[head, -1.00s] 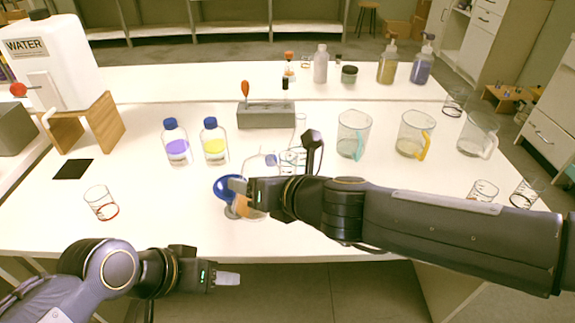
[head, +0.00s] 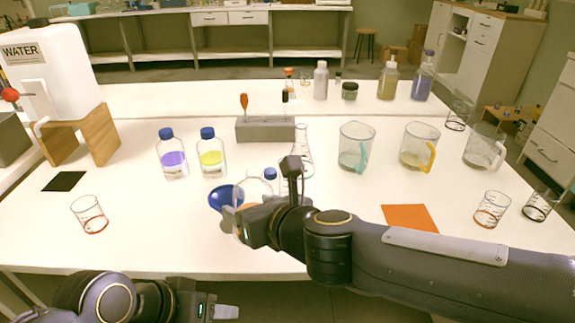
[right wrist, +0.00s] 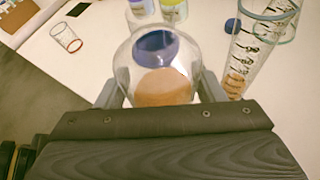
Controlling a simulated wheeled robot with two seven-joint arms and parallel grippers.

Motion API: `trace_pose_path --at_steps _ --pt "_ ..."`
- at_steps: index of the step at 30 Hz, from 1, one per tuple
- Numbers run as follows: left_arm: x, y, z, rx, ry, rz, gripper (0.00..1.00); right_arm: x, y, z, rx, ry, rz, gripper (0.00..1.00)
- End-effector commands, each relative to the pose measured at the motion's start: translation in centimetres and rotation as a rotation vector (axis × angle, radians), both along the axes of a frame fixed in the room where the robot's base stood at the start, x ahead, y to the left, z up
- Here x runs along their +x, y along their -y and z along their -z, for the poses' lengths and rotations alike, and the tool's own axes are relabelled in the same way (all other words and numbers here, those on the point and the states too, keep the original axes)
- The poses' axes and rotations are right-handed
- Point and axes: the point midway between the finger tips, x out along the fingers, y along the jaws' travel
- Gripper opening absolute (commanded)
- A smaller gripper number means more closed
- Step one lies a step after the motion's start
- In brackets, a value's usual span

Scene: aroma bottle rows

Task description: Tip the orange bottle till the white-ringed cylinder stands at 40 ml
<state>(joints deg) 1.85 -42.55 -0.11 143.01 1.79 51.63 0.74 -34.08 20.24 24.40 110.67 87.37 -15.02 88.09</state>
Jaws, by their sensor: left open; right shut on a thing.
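My right gripper (head: 243,226) is shut on a clear round bottle (head: 254,192) with orange liquid, above the table's front part. The bottle fills the middle of the right wrist view (right wrist: 158,80), the orange liquid low in it; its exact tilt is hard to tell. A tall clear cylinder with black marks (right wrist: 250,50) stands just right of the bottle there, with some orange at its bottom. I cannot read its level or make out a white ring. In the head view my right gripper mostly hides that spot. My left gripper (head: 226,312) is open and empty, off the table's front edge.
Purple (head: 173,160) and yellow (head: 211,158) bottles, a grey rack (head: 264,129) and a conical flask (head: 303,158) stand behind. Jugs (head: 355,150) stand right. An orange mat (head: 410,216) lies bare. The left front is clear around a red-marked beaker (head: 90,216).

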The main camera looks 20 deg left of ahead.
Motion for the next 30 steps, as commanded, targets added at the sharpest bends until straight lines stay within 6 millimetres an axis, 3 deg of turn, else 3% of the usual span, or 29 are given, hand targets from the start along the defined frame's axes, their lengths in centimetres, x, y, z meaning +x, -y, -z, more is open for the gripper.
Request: trace_pose_path --at_steps 1,4,14,30 --pt "0.0 0.0 1.0 0.000 0.000 0.000 0.52 -0.3 -0.2 0.5 -0.018 0.039 -0.005 0.23" --pt "0.0 0.0 1.6 0.000 -0.001 0.000 0.52 -0.4 -0.3 0.6 -0.053 0.101 -0.002 0.23" --pt "0.0 0.0 1.6 0.000 0.000 0.000 0.52 -0.4 -0.2 0.3 -0.073 0.136 0.000 0.23" --pt "0.0 0.0 -1.4 0.000 0.000 0.000 0.52 -3.3 -1.8 -3.2 -0.072 0.135 -0.003 0.23"
